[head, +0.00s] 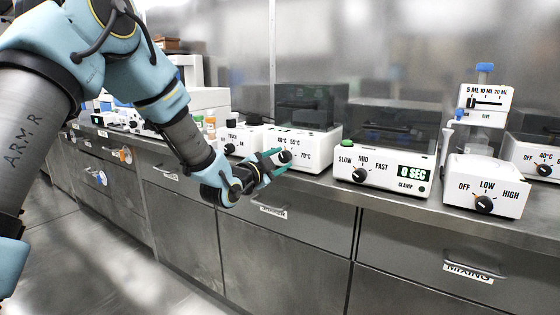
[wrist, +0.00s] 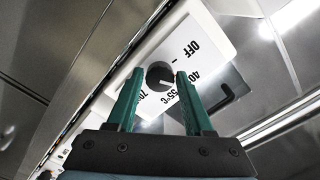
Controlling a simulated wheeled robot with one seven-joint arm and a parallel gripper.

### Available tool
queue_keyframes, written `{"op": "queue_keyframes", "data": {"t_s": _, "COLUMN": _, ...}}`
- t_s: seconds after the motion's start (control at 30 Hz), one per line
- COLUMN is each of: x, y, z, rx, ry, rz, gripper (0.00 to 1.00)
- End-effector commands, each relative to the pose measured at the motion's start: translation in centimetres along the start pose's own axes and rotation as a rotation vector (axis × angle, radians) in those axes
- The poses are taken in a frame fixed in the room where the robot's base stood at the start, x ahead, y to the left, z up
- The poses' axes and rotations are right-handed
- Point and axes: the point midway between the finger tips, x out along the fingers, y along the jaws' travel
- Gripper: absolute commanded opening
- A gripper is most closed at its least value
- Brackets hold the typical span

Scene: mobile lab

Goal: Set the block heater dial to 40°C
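The block heater (head: 318,140) is a white box with a dark clear cover on the bench, with temperature marks on its front. Its black dial (wrist: 160,75) shows in the wrist view, beside the printed marks OFF, 40, 55°C and 70. A pale pointer line on the dial is small, and its exact mark is hard to tell. My gripper (head: 272,164) is in front of the heater panel. In the wrist view its green fingers (wrist: 160,78) are apart, one on each side of the dial. Contact with the dial cannot be told.
A clamp device (head: 383,168) with SLOW, MID, FAST and a 0 SEC display stands to the right. Beyond it are a LOW/HIGH dial box (head: 488,186) and another box (head: 535,157) marked OFF and 40°C. Drawers (head: 280,215) lie below the bench.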

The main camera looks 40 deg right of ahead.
Motion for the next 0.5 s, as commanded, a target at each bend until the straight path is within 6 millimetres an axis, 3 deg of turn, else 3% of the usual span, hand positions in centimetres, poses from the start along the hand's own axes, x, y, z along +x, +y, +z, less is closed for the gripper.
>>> {"op": "queue_keyframes", "data": {"t_s": 0.17, "x": 0.01, "y": 0.0, "z": -0.02, "rx": 0.0, "ry": 0.001, "rz": 0.0, "gripper": 0.73}}
{"op": "queue_keyframes", "data": {"t_s": 0.5, "x": -0.4, "y": 0.0, "z": -0.03, "rx": 0.0, "ry": 0.001, "rz": 0.0, "gripper": 0.74}}
